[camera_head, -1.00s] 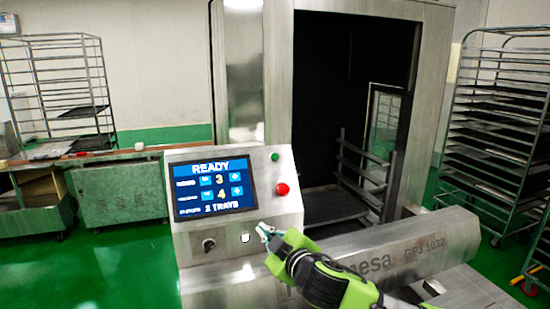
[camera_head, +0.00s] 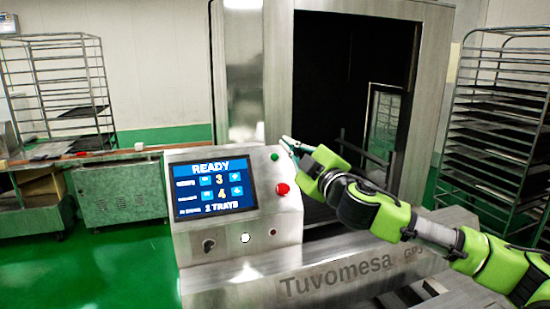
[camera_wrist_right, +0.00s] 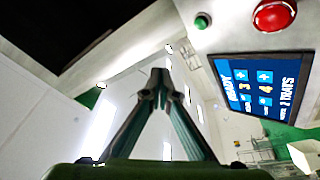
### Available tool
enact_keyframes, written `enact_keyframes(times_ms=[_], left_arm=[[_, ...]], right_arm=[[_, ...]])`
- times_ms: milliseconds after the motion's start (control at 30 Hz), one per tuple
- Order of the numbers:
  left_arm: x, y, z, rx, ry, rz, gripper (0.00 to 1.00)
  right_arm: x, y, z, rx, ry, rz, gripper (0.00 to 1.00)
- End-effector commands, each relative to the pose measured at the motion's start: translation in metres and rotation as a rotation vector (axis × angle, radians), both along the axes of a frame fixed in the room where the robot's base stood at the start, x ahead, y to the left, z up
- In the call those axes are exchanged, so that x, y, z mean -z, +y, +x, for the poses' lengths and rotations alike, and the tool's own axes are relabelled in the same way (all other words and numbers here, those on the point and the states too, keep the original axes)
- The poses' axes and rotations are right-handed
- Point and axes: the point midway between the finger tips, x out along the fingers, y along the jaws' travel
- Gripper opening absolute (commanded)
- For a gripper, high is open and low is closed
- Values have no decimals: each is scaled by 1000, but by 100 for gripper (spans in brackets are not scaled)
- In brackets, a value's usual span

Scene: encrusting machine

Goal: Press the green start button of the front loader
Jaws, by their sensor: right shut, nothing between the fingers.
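The front loader's slanted control panel (camera_head: 240,240) faces me in the head view. The green start button (camera_head: 275,157) sits at the panel's upper right, above a red mushroom button (camera_head: 283,188). My right gripper (camera_head: 287,141) is shut and empty, its tip just above and right of the green button, apart from it as far as I can tell. In the right wrist view, the shut fingertips (camera_wrist_right: 160,78) point up the picture, with the green button (camera_wrist_right: 202,21) to their upper right and the red button (camera_wrist_right: 274,14) farther right. My left gripper is not in view.
The panel's screen (camera_head: 213,188) reads READY, with 3, 4 and 2 TRAYS. A black knob (camera_head: 208,246) and a white button (camera_head: 245,238) are below it. The machine's dark opening (camera_head: 345,90) is behind my right arm. A tray rack (camera_head: 495,120) stands at right.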

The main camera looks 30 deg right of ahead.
Motion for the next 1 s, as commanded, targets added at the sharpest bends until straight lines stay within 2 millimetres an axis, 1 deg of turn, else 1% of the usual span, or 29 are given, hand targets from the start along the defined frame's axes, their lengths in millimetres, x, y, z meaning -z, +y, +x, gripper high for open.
enact_keyframes(times_ms=[133,233,500,700,833,1000], left_arm=[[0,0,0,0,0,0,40],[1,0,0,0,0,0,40],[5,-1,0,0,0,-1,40],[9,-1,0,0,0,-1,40],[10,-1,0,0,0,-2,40],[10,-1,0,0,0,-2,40]], right_arm=[[3,-2,4,1,0,1,0],[8,-3,11,1,0,4,0],[31,-10,42,1,0,4,0],[45,-15,60,1,0,2,0],[49,-16,67,1,0,2,0],[51,-17,70,0,0,0,0]])
